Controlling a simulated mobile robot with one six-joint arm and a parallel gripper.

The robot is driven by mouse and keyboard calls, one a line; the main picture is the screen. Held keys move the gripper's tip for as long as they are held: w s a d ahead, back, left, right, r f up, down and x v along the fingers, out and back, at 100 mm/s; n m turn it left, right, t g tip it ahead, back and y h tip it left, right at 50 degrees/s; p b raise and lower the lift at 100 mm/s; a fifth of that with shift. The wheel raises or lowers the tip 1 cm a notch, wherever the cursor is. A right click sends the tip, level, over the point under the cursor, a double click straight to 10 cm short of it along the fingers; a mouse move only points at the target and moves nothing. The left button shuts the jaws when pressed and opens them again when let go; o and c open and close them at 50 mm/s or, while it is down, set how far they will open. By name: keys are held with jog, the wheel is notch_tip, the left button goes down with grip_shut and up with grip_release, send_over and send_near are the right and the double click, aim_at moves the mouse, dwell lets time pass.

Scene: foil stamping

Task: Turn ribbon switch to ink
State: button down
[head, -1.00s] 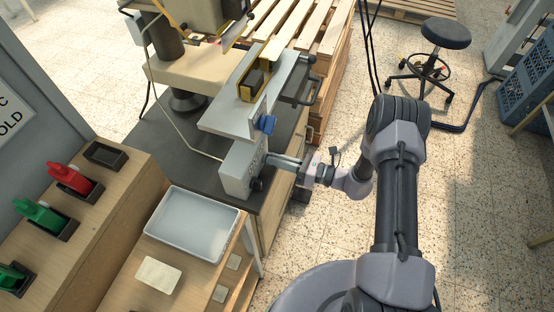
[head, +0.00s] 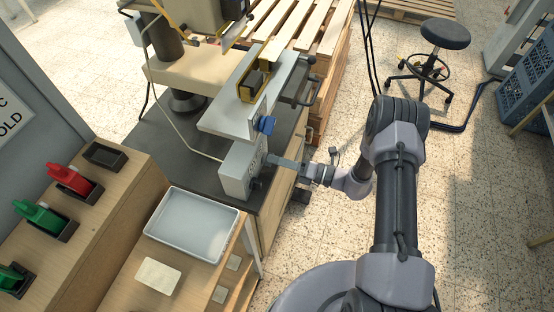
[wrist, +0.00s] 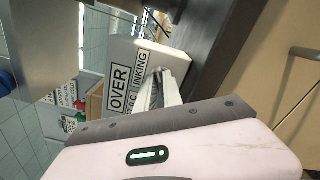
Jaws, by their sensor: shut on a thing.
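The light grey control box (head: 236,170) stands at the front edge of the dark bench under the stamping press. In the wrist view the box (wrist: 122,52) shows white labels reading "OVER" and "INKING", with a partly hidden one between. My gripper (head: 271,160) reaches the box's right face from the right. In the wrist view my gripper (wrist: 158,88) is shut at the labelled face, on the ribbon switch between the labels. The switch itself is hidden by the fingers, so its setting cannot be read. A black knob (head: 257,183) sits lower on the same face.
Above the box is the press's grey plate (head: 227,122) with a blue knob (head: 266,124). A handle (head: 306,92) juts out at right. A white tray (head: 193,225) lies in front on the wooden bench.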

dwell(0.4)
jog(key=c, duration=1.5)
grip_release()
jog(key=shift+d, duration=0.15)
jog(key=p+v, duration=0.3)
jog(key=v, duration=1.4)
jog(key=shift+s, duration=0.1)
